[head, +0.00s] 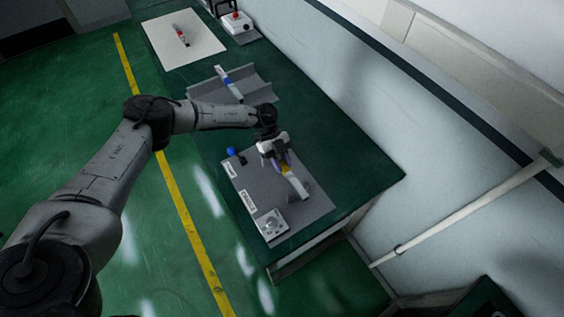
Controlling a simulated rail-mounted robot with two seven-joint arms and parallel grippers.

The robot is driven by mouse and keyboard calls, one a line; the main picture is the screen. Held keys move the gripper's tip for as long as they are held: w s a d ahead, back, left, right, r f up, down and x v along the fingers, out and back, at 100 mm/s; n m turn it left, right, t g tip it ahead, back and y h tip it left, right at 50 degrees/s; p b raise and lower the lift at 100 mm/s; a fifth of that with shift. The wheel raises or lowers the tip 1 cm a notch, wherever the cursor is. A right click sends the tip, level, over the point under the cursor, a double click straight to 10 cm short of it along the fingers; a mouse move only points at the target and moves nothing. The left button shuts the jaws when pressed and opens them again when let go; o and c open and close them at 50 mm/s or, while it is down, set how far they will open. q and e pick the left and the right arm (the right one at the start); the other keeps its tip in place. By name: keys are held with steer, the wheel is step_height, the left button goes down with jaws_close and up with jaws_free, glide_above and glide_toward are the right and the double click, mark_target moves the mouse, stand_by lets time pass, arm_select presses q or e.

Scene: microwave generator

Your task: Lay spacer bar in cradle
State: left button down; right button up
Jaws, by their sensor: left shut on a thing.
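My left gripper (278,160) is shut on a pale bar (297,184) with yellow and purple bands. The bar is over the grey plate at the near end of the bench; I cannot tell whether it touches the plate. My right gripper is not in view.
The grey plate (314,205) carries white labels, a blue knob (231,151) and a pale block with a round dial (270,224). A white board (205,46) with a red-marked item (181,35) and a red-button box (236,23) are at the back. A wall borders the bench's right.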

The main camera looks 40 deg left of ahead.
arm_select(q)
steer(key=shift+f, duration=0.1)
steer(key=c, duration=0.8)
jaws_free()
steer(key=shift+c, duration=0.2)
steer(key=shift+w+a+r, duration=0.1)
steer(key=shift+a+r, duration=0.2)
steer(key=shift+a, duration=0.1)
steer(key=b+v, duration=0.1)
steer(key=v, duration=1.1)
steer(key=shift+a+r, duration=0.25)
steer(key=shift+r, duration=0.05)
steer(key=shift+w, duration=0.1)
